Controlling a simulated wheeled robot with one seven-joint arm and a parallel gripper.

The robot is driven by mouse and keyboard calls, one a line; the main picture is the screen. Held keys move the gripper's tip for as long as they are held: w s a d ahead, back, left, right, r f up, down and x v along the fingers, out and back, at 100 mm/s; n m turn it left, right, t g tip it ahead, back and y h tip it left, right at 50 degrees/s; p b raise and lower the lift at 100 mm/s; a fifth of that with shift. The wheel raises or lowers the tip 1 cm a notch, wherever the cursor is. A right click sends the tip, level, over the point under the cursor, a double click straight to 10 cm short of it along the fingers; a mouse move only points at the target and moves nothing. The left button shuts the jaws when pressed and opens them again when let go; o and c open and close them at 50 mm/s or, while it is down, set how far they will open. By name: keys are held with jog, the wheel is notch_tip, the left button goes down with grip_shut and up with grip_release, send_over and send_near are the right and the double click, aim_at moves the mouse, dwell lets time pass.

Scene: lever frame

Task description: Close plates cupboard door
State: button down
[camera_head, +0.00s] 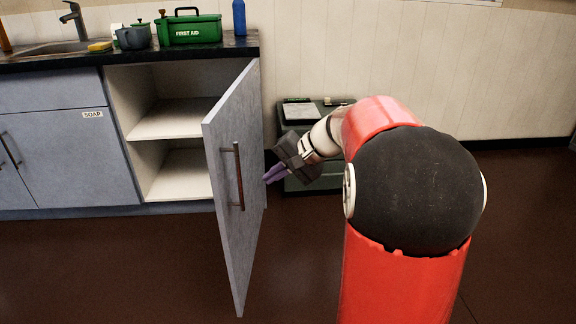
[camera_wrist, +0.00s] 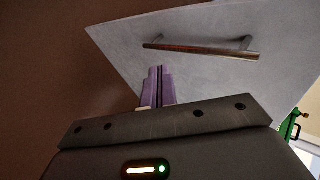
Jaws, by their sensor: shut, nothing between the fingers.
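The grey cupboard door (camera_head: 235,170) stands wide open, swung out from the right end of the counter unit. Its bar handle (camera_head: 238,176) is on the face turned towards my arm. The open cupboard (camera_head: 180,128) shows two bare pale shelves. My gripper (camera_head: 268,178) is shut and empty, with its purple fingers close to the door's outer face, right of the handle. In the wrist view the fingers (camera_wrist: 159,72) point at the door (camera_wrist: 200,75), below the handle (camera_wrist: 200,50). I cannot tell whether the fingertips touch the door.
A green first aid box (camera_head: 190,28), a blue bottle (camera_head: 239,17) and mugs stand on the dark counter. A low grey-green cabinet (camera_head: 300,183) stands behind my gripper by the wall. The brown floor (camera_head: 120,270) in front of the cupboard is clear.

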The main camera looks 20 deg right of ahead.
jog(key=shift+w+a+f+p, duration=0.15)
jog(key=shift+w+a+f, duration=0.15)
jog(key=shift+w+a, duration=0.65)
jog(key=shift+w+a+f+p, duration=0.15)
jog(key=shift+w+a+f, duration=0.1)
jog(key=shift+w+a, duration=0.65)
jog(key=shift+s+a, duration=0.2)
jog(key=shift+a, duration=0.05)
